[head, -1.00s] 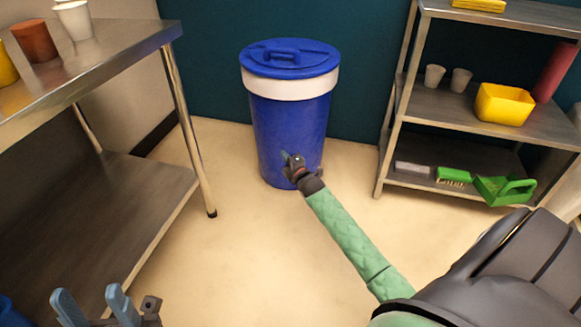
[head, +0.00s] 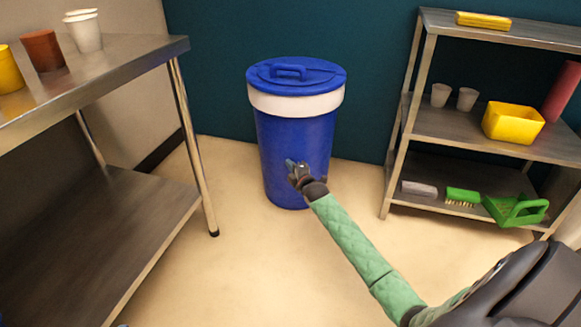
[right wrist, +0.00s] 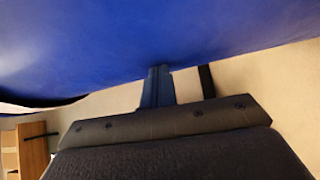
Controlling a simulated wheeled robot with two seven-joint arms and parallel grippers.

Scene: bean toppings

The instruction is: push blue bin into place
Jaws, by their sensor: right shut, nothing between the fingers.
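The blue bin (head: 290,150) stands upright on the floor near the teal back wall, between the steel table and the shelf rack. It has a blue lid with a handle and a white band below the lid. My right gripper (head: 291,164) is shut and empty in front of the bin's lower body. In the right wrist view the blue bin (right wrist: 150,40) fills the top, and the shut fingers (right wrist: 157,86) reach its surface. They look to be touching it, though the exact contact is hard to tell. My left gripper is out of view.
A steel table (head: 130,60) on the left holds white, brown and yellow cups. A shelf rack (head: 455,124) on the right holds cups, a yellow tub (head: 512,124), a brush (head: 462,196) and a green dustpan (head: 516,209). Open floor lies around the bin.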

